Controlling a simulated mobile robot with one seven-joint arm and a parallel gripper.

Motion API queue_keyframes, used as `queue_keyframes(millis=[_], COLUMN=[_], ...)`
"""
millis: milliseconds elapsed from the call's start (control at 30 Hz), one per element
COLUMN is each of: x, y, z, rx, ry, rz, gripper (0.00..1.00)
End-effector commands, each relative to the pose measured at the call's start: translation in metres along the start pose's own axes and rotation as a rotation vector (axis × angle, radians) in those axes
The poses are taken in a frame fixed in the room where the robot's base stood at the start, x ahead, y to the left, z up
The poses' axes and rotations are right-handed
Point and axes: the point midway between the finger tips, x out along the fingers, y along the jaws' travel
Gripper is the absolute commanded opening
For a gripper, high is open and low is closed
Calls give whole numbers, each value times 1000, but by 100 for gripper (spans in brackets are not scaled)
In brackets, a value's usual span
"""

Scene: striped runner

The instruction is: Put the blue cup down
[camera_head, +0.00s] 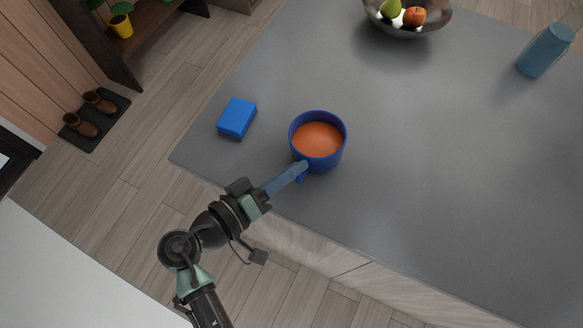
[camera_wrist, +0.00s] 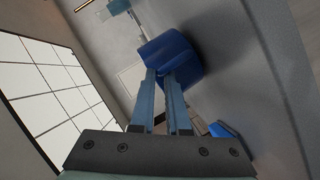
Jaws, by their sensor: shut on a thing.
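The blue cup (camera_head: 329,163) holds an orange-brown liquid (camera_head: 317,139) and looks about upright near the front left corner of the grey counter (camera_head: 420,175). My gripper (camera_head: 301,168) reaches it from the lower left and is shut on its handle side. In the wrist view the cup (camera_wrist: 172,57) is at the tips of my two blue fingers (camera_wrist: 163,76). The handle is mostly hidden by the fingers. I cannot tell whether the cup's base touches the counter.
A blue box (camera_head: 237,118) lies left of the cup, apart from it; it also shows in the wrist view (camera_wrist: 222,130). A metal fruit bowl (camera_head: 408,30) stands at the back, and a blue bottle (camera_head: 546,51) at the back right. The counter right of the cup is clear.

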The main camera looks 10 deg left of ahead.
Motion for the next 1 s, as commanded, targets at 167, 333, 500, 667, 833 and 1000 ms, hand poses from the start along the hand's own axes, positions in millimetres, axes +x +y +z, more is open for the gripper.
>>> queue_keyframes(millis=[167,333,500,667,833,1000], x=[1,1,1,1,1,-6], y=[-3,-4,-4,-4,-4,-5], z=[1,3,3,3,3,2], rx=[4,1,1,1,1,2], ry=[3,0,0,0,0,2], rz=[3,-1,-1,0,0,-1], gripper=[0,26,43,43,43,43])
